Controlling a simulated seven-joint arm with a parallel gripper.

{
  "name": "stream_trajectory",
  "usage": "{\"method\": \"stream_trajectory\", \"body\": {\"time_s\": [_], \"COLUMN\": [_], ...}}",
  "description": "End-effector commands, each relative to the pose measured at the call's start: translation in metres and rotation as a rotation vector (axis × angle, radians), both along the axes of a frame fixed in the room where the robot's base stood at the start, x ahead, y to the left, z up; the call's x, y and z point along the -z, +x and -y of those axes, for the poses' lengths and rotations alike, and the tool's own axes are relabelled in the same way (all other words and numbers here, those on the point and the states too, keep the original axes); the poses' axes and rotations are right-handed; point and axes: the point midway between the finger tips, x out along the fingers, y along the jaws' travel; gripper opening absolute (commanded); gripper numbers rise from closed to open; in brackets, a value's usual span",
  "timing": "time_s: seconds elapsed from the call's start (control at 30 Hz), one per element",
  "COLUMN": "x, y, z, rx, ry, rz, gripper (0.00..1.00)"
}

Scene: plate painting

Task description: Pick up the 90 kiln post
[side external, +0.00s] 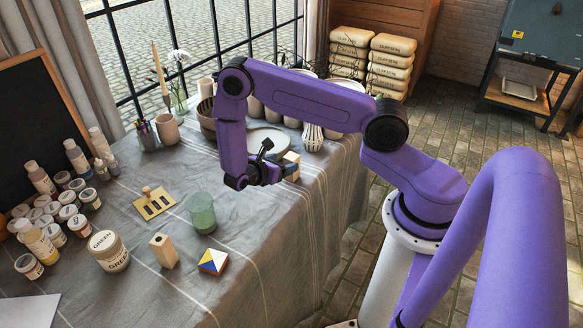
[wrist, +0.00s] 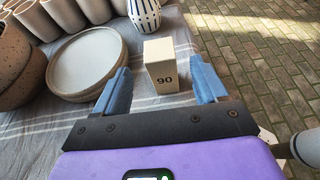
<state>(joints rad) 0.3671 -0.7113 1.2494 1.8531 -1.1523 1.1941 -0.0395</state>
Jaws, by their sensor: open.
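The 90 kiln post (wrist: 160,58) is a cream rectangular block with a black "90" on its near face. In the side view the post (side external: 292,157) shows partly behind my gripper (side external: 279,160). In the wrist view my gripper (wrist: 160,80) is open, with its two blue fingers spread wide. The post shows between the fingers and a little beyond them, with visible gaps on both sides. Nothing is held.
A striped vase (wrist: 145,14) stands behind the post, and cups (wrist: 65,14) are at the back left. Another beige block (side external: 163,252) and a green glass (side external: 201,213) stand nearer. The table edge is to the right.

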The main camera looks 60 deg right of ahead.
Motion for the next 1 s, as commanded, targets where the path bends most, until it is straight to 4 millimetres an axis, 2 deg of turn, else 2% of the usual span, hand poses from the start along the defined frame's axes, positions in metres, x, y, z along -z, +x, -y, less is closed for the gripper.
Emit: {"method": "stream_trajectory", "body": {"time_s": [0.1, 0.37, 0.7, 1.0], "x": [0.007, 0.014, 0.036, 0.038], "y": [-0.001, -0.002, -0.005, -0.005], "z": [0.017, 0.032, 0.068, 0.073], "rx": [0.002, 0.001, 0.001, -0.001], "ry": [0.000, 0.000, 0.000, 0.000], "rz": [0.000, 0.000, 0.001, 0.001], "gripper": [0.72, 0.72, 0.72, 0.72]}}
